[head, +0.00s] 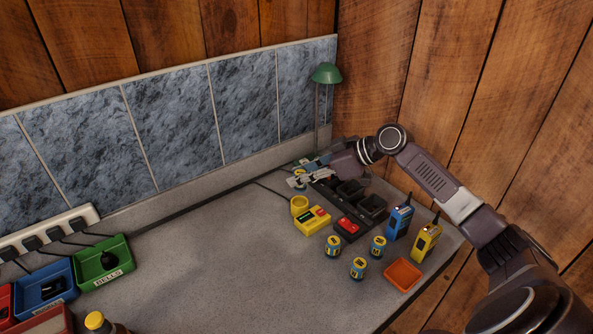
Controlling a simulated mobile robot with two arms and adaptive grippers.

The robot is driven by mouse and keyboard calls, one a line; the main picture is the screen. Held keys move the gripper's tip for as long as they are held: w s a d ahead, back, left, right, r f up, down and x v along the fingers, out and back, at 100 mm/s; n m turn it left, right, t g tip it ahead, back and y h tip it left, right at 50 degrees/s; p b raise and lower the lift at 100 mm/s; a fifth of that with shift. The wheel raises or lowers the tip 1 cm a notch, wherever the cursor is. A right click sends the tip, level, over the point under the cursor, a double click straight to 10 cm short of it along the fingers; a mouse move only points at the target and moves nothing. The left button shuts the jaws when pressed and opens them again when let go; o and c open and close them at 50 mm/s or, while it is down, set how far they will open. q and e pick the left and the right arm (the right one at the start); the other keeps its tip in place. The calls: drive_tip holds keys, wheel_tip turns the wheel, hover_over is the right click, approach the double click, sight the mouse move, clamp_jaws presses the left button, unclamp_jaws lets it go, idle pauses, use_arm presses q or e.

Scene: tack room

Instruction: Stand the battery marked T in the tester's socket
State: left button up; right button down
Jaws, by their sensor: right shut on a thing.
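The yellow tester (313,222) stands on the grey counter, with a round yellow socket (299,204) at its back left. My right gripper (299,179) is just behind the socket, shut on a blue and yellow battery (299,174) that is mostly hidden by the fingers; I cannot read its letter. It appears above or behind the socket, apart from it. Three similar batteries stand upright in front: one at left (333,246), one nearest (358,269) and one at right (377,247). Their marks are too small to read surely. My left gripper is not in view.
Blue (399,223) and yellow (425,243) radios and an orange tray (403,275) stand farther right. A green lamp (326,73) is behind. The counter's middle is clear; colored bins (103,262) are left.

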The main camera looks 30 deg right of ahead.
sight(300, 189)
wheel_tip(300, 189, down, 3)
drive_tip(key=shift+w+f+b, duration=0.1)
drive_tip(key=shift+b, duration=0.8)
wheel_tip(300, 189, down, 2)
drive_tip(key=shift+b, duration=0.65)
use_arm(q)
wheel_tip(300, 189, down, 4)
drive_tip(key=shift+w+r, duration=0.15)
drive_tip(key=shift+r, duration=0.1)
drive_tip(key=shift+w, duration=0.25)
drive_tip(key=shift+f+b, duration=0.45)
use_arm(e)
drive_tip(key=shift+f, duration=0.55)
drive_tip(key=c, duration=1.9)
unclamp_jaws()
